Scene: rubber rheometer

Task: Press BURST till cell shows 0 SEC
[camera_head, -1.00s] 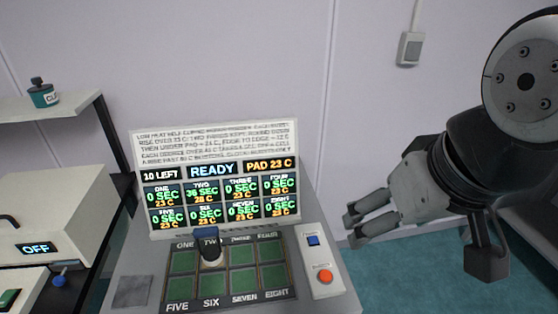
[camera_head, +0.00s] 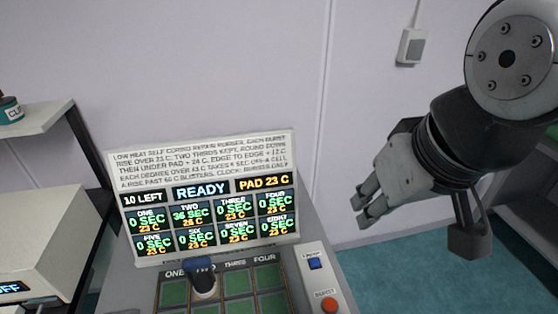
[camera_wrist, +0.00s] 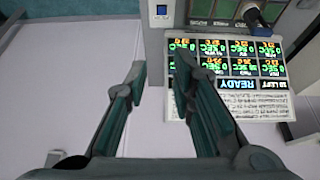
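The orange-red BURST button (camera_head: 329,305) sits on the white strip at the right of the machine, at the picture's lower edge in the head view. The display panel (camera_head: 208,217) reads READY, 10 LEFT and PAD 23 C. Cell TWO reads 36 SEC and 28 C; the other cells read 0 SEC. A dark-topped plunger (camera_head: 203,277) stands at pad TWO of the green pad grid (camera_head: 238,284). My gripper (camera_head: 362,207) is open and empty, above and to the right of the button in the picture. Its parted fingers also show in the wrist view (camera_wrist: 160,68).
A blue button (camera_head: 314,263) lies above BURST on the same strip. A white box (camera_head: 35,245) stands at the left below a shelf (camera_head: 40,124) bearing a teal bottle (camera_head: 9,108). A switch (camera_head: 412,46) is on the wall. Floor shows right of the machine.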

